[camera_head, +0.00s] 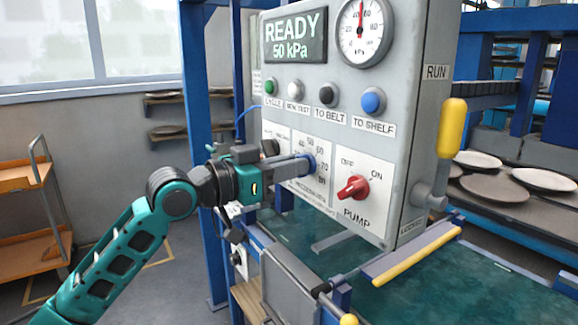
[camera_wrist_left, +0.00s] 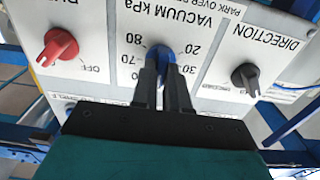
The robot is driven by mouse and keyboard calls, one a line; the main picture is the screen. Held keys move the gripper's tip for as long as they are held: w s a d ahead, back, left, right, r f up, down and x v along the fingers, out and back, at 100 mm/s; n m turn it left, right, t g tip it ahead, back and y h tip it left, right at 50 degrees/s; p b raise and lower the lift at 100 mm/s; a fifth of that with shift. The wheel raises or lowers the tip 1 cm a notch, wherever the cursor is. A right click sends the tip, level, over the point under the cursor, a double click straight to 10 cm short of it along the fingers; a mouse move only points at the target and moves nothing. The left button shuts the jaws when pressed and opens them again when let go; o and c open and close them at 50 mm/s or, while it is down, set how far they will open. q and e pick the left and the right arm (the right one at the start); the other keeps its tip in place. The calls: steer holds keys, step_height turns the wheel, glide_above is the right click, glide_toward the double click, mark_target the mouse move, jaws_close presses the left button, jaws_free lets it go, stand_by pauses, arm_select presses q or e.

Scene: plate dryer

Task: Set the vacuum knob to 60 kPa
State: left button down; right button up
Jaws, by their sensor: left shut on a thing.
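The blue vacuum knob (camera_head: 312,161) sits on the front of the grey control panel (camera_head: 405,120). It also shows in the left wrist view (camera_wrist_left: 160,54), below the "VACUUM kPa" label. My left gripper (camera_head: 306,164) is shut on this knob, with one finger on each side; the wrist view (camera_wrist_left: 163,72) shows the same. The fingers hide much of the knob and part of its scale, so I cannot tell where its pointer stands. The display (camera_head: 295,37) reads "READY 50 kPa". The round gauge (camera_head: 365,32) has its red needle pointing nearly straight up. My right gripper is out of view.
The red pump knob (camera_head: 352,188) is right of the vacuum knob. A black direction knob (camera_wrist_left: 245,77) shows in the wrist view. Several push buttons (camera_head: 325,95) line the panel above. A yellow-handled lever (camera_head: 452,128) is on its right side. An orange cart (camera_head: 30,178) stands at left.

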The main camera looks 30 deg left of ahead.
arm_select(q)
steer(key=shift+m, duration=0.3)
steer(key=shift+d+m+b, duration=0.1)
steer(key=shift+m+b, duration=1)
steer(key=shift+m, duration=2.5)
steer(key=c, duration=1.1)
jaws_free()
steer(key=shift+c, duration=0.2)
steer(key=shift+s, duration=0.1)
